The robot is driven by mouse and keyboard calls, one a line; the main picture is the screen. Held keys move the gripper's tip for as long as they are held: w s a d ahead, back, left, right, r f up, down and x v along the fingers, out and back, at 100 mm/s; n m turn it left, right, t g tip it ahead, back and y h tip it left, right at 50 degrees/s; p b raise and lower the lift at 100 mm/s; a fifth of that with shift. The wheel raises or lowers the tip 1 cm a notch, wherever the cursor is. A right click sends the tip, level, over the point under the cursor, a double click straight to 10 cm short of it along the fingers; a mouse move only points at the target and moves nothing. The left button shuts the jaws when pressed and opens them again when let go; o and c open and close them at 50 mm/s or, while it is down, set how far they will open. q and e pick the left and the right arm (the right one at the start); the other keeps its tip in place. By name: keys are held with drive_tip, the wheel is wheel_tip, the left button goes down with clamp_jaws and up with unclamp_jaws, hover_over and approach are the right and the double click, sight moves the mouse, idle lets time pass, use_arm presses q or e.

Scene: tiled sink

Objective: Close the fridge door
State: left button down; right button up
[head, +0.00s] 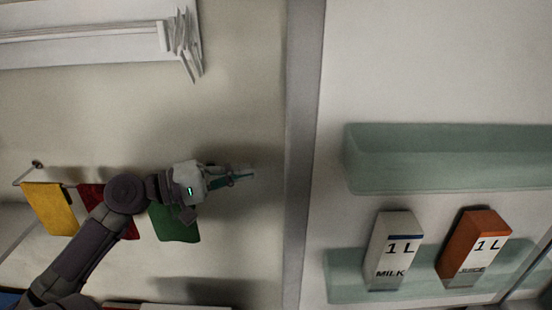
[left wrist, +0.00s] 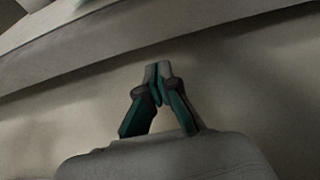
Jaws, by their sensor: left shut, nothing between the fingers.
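The fridge door (head: 420,80) stands open at the right of the head view, its inner side with shelves facing me. Its grey edge (head: 303,150) runs from top to bottom. My left gripper (head: 252,173) is shut and empty, a little to the left of that edge, in front of the pale wall. In the left wrist view the shut fingers (left wrist: 157,70) point toward a long grey band, apparently the door's edge. I cannot tell whether they touch it. My right gripper is not in view.
A milk carton (head: 393,250) and a juice carton (head: 474,248) stand in the lower door shelf (head: 345,285). The upper shelf (head: 450,165) looks empty. Yellow (head: 50,208), red and green (head: 178,225) cloths hang behind my left arm. A white ledge (head: 90,45) is at upper left.

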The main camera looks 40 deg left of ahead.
use_arm(q)
drive_tip(key=shift+p+x, duration=1.1)
drive_tip(key=shift+x, duration=2.65)
